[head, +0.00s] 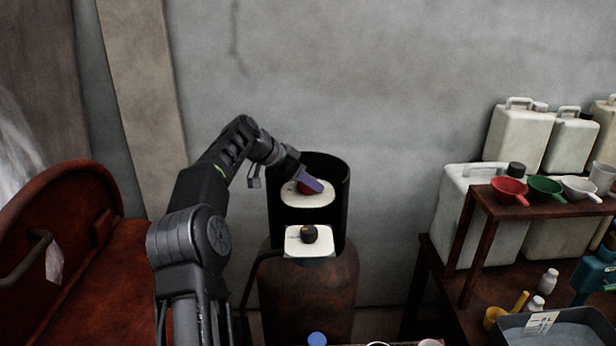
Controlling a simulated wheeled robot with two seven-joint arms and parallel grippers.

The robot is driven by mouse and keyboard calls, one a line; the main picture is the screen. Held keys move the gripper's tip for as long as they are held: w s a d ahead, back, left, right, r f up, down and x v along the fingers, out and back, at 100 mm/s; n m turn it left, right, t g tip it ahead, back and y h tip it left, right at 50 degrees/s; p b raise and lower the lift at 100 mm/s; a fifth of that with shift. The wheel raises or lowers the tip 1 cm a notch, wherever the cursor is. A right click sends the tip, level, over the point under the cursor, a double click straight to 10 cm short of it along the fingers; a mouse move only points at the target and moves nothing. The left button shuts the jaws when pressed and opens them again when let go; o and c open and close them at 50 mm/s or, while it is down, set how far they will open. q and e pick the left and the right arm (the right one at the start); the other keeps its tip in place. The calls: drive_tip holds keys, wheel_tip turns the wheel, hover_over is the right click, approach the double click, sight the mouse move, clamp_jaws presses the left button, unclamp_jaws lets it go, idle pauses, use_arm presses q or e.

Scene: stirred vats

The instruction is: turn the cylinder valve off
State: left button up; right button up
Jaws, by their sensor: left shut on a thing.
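A rusty brown gas cylinder (307,290) stands upright against the wall, with a dark open collar (338,190) around its top. My right gripper is not in view.
A dark hose (252,284) runs down the cylinder's left side. A red-brown vat (60,215) with a handle stands at left. At right, a wooden shelf (484,199) holds red, green and white scoops, with white jerrycans (517,137) behind. A grey basin (560,328) is at lower right.

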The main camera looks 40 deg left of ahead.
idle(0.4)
use_arm(q)
drive_tip(key=o, duration=1.3)
drive_tip(key=shift+o, duration=0.2)
drive_tip(key=b+v, duration=0.2)
drive_tip(key=v, duration=0.5)
drive_tip(key=shift+s+r, duration=0.25)
drive_tip(key=shift+a+f, duration=0.1)
